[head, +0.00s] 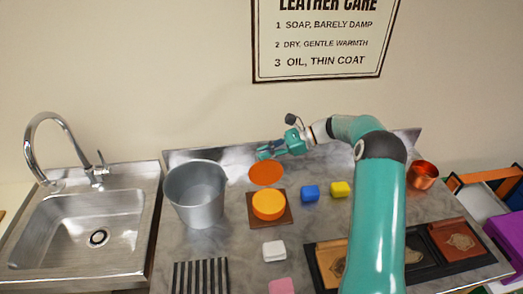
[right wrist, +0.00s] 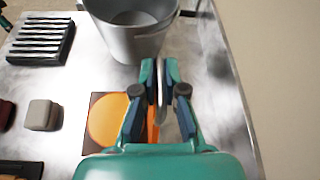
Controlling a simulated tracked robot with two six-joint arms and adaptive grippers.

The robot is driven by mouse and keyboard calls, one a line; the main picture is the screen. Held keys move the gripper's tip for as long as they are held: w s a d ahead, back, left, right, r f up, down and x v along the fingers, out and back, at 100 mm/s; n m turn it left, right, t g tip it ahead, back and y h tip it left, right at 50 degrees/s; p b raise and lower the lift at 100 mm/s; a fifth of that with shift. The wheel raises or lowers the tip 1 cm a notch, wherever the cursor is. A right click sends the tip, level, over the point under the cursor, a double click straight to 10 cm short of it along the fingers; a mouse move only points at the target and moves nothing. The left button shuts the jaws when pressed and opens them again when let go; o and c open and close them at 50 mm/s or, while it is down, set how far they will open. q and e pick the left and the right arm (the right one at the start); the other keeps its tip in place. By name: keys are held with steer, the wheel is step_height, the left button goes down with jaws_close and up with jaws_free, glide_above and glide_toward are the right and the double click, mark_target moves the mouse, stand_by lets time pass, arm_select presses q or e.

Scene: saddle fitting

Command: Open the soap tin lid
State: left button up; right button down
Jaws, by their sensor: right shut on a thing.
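The soap tin (head: 269,206) shows as a round yellow-orange form on a square brown mat (head: 285,219); it also shows in the right wrist view (right wrist: 106,122). The lid (head: 266,174), an orange-red disc, is raised behind the tin with its face towards the head camera. My right gripper (head: 264,153) is shut on the lid's upper edge. In the right wrist view the lid (right wrist: 153,131) is seen nearly edge-on between the fingers (right wrist: 161,98). I cannot tell whether lid and tin are joined at the back. My left gripper is not in view.
A metal bucket (head: 196,196) stands left of the tin. A slatted rack (head: 201,275), copper cup (head: 424,174) and black tray (head: 436,270) are farther off.

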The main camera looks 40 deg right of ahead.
steer(key=shift+d+f, duration=0.15)
steer(key=shift+d, duration=0.15)
steer(key=c, duration=1.2)
jaws_free()
steer(key=shift+c, duration=0.2)
steer(key=shift+a, duration=0.15)
steer(key=v, duration=1.2)
